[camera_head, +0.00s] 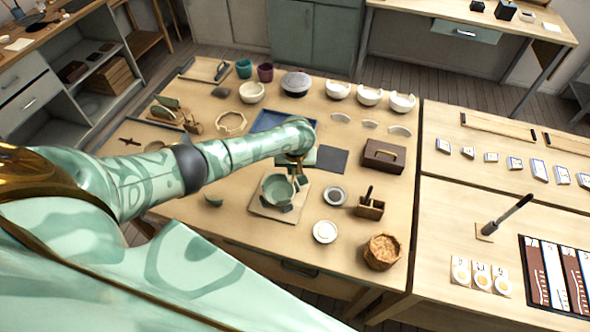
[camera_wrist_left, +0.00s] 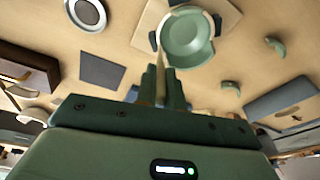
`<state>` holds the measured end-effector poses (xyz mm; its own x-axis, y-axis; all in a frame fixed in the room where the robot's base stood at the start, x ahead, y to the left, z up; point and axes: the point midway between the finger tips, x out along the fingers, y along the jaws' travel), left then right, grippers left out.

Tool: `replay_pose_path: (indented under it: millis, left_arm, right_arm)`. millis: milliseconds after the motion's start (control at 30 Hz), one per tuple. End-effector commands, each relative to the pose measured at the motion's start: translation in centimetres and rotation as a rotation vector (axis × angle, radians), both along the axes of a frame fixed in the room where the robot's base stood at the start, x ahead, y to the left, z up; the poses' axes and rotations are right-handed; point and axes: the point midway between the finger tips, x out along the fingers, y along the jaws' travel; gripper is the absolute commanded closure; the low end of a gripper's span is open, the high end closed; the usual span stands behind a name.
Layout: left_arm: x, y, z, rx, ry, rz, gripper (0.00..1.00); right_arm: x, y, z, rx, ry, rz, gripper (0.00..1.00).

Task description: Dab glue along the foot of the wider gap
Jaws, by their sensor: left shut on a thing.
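A pale green bowl (camera_head: 278,188) with breaks in its wall stands on a light wooden board (camera_head: 258,208). The bowl also shows in the left wrist view (camera_wrist_left: 187,42), on the board (camera_wrist_left: 148,22). My left gripper (camera_head: 298,160) is over the bowl's far side. In the left wrist view its fingers (camera_wrist_left: 165,84) are shut on a thin tan stick (camera_wrist_left: 160,58), which points at the bowl's near edge. I cannot tell whether its tip touches the bowl. The arm and gripper partly hide the area behind the bowl. My right gripper is out of view.
A green shard (camera_head: 214,200) lies left of the board. Two small dishes (camera_head: 335,196) (camera_head: 325,232), a wooden holder (camera_head: 370,209) and a filled basket (camera_head: 382,252) stand to the right. A dark mat (camera_head: 333,160) and wooden box (camera_head: 384,155) lie behind.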

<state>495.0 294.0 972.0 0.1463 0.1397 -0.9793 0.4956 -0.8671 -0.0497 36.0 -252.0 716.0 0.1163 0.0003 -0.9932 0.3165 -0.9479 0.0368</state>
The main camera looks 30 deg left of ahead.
Motion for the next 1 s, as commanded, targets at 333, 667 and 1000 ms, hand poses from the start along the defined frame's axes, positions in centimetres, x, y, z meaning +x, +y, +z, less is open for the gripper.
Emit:
replay_pose_path:
  millis: [333,667,1000]
  left_arm:
    - [0.67,1.27,0.11,-0.001,-0.001,0.001,1.00]
    - [0.64,1.25,0.05,0.000,0.001,0.000,1.00]
    - [0.63,1.26,-0.22,0.000,0.001,0.000,1.00]
  right_arm:
    - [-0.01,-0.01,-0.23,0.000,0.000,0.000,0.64]
    - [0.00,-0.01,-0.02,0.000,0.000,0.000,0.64]
    - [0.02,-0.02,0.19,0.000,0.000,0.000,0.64]
